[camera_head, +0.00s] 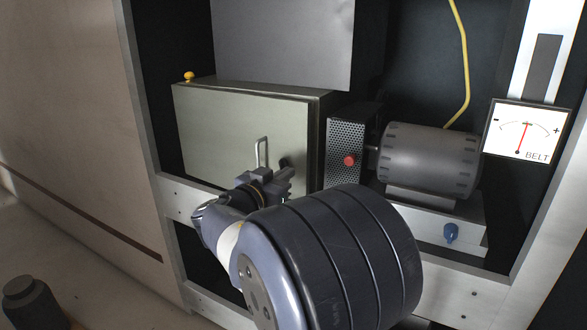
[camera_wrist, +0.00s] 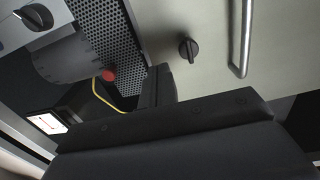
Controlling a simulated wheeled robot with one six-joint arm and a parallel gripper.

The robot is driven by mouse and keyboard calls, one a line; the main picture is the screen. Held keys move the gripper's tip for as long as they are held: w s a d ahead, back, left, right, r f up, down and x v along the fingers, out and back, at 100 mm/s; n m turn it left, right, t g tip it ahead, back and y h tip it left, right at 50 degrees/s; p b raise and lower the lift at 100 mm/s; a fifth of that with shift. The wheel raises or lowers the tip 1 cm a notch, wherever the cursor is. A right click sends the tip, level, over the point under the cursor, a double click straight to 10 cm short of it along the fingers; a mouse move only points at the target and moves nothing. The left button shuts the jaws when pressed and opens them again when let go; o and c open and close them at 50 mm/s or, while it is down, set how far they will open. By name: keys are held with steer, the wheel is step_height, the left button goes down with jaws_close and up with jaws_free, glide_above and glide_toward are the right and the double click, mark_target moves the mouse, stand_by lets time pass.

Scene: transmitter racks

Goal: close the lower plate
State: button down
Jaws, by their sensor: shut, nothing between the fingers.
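A grey-green box front plate (camera_head: 235,130) with a bar handle (camera_head: 261,153) and a dark knob (camera_head: 285,163) sits in the lower part of the rack, below a plain grey plate (camera_head: 283,42). Its face looks flush with the box; I cannot tell whether it is latched. My gripper (camera_head: 283,181) is shut and empty, in front of the plate's lower right corner. It is just below the knob and handle in the picture. In the wrist view the knob (camera_wrist: 188,49) and handle (camera_wrist: 241,42) show on the plate beyond my dark gripper (camera_wrist: 158,85). Contact cannot be told.
Right of the box stand a perforated panel (camera_head: 345,140) with a red button (camera_head: 349,160) and a grey motor (camera_head: 430,158). A blue knob (camera_head: 451,232) is below the motor. A BELT gauge (camera_head: 526,130) hangs at the right. A yellow knob (camera_head: 189,76) tops the box.

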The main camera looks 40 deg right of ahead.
mark_target(301, 162)
steer(key=shift+x, duration=2)
steer(key=shift+w+d+f+b, duration=0.15)
steer(key=shift+d+b, duration=0.15)
steer(key=shift+d, duration=0.05)
steer(key=b+x, duration=0.2)
steer(key=x, duration=0.1)
steer(key=shift+f, duration=0.15)
steer(key=shift+d+r+b, duration=0.1)
steer(key=shift+r+b, duration=0.2)
steer(key=shift+r, duration=0.25)
